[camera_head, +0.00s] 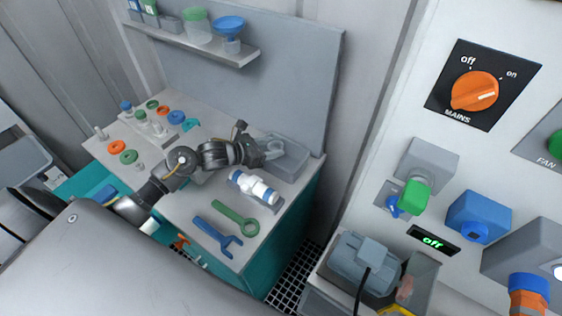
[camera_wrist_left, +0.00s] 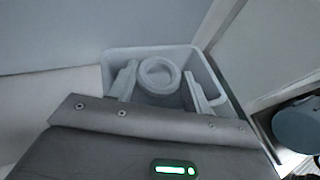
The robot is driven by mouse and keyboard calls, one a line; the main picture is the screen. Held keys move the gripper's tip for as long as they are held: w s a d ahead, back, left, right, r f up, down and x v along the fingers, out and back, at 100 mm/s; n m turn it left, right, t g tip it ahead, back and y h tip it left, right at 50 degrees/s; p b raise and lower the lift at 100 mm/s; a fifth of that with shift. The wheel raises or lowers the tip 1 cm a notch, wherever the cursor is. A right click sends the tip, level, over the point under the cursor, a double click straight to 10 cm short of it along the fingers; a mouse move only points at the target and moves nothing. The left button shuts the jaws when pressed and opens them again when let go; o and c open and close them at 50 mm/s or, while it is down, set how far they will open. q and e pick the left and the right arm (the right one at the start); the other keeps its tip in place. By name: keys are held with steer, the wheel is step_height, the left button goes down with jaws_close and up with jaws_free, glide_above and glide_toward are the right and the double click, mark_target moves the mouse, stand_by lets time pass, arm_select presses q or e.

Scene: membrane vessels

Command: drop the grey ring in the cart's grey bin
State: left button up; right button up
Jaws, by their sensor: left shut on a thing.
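The grey ring (camera_wrist_left: 160,89) is between the two fingers of my left gripper (camera_wrist_left: 161,88) in the left wrist view, with its round hole facing the camera. The gripper is shut on it. The cart's grey bin (camera_wrist_left: 112,68) surrounds the ring and fingertips in that view; I cannot tell how deep they are. In the head view, my left gripper (camera_head: 274,148) is at the bin (camera_head: 293,163) on the right back part of the cart top. The ring is hard to make out there. My right gripper is not in view.
On the cart top (camera_head: 185,225) lie a white-and-blue cylinder (camera_head: 254,187), a green wrench (camera_head: 235,221) and a blue wrench (camera_head: 217,236). Several coloured rings stand at the left. A shelf (camera_head: 215,50) hangs above. A control panel with a mains knob (camera_head: 475,91) is at the right.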

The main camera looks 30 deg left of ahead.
arm_select(q)
steer(key=shift+f, duration=0.15)
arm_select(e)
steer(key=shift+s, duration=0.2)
arm_select(q)
steer(key=o, duration=1)
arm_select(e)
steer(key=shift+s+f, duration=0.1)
arm_select(q)
steer(key=shift+s, duration=0.1)
steer(key=shift+s+a, duration=0.2)
steer(key=shift+s, duration=0.05)
steer(key=b+v, duration=0.3)
steer(key=v, duration=0.7)
steer(key=shift+r, duration=0.25)
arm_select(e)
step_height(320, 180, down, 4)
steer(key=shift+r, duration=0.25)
